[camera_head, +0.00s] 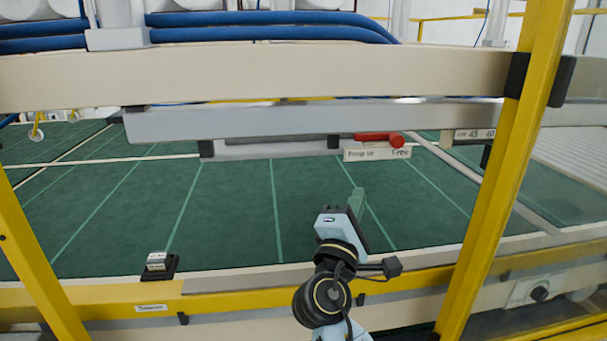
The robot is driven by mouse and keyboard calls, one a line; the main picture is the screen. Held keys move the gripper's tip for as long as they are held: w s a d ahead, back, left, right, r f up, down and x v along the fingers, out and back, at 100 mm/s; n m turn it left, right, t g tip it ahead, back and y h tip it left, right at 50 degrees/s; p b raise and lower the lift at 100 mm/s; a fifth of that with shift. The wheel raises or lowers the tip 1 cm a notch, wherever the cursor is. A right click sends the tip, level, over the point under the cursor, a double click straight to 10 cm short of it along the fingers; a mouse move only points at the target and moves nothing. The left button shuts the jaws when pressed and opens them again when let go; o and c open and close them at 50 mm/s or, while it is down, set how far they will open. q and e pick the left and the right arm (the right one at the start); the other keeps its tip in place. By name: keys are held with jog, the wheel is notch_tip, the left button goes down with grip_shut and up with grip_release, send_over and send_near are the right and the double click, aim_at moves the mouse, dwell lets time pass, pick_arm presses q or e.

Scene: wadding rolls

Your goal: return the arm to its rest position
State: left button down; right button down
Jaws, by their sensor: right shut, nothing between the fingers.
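My right arm comes up from the bottom centre of the head view. Its gripper (357,200) is shut and empty, over the green floor area behind the yellow rail. It is below and apart from the red handle (380,138) beside the "Prop in / Free" label (376,154). The fingers are small and partly blend with the green behind them. My left gripper is not in view.
A yellow frame with a right post (509,170) and a low front rail (230,297) surrounds the arm. A beige beam (250,80) crosses above. A small block on a black base (158,264) stands at the left. Blue hoses (270,18) run along the top.

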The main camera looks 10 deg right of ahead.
jog(key=s+d+f+m+g+y, duration=0.35)
jog(key=s+f, duration=0.25)
jog(key=f, duration=0.5)
jog(key=s+d+f+m+g+y, duration=0.25)
jog(key=s+f+m+g, duration=0.35)
jog(key=f, duration=0.5)
jog(key=s+a+f+m+g+y, duration=0.2)
jog(key=s+a+f+y, duration=0.15)
jog(key=s, duration=0.55)
jog(key=s+a+f+m+g+y, duration=0.1)
jog(key=s+a+f+g+y, duration=0.2)
jog(key=s, duration=0.7)
notch_tip(320, 180, down, 28)
jog(key=s+d+b, duration=0.1)
jog(key=b, duration=0.3)
jog(key=s+d+f+g+b, duration=0.2)
jog(key=s+d+f+b, duration=0.1)
jog(key=s+f, duration=1.4)
notch_tip(320, 180, down, 2)
jog(key=shift+f, duration=0.2)
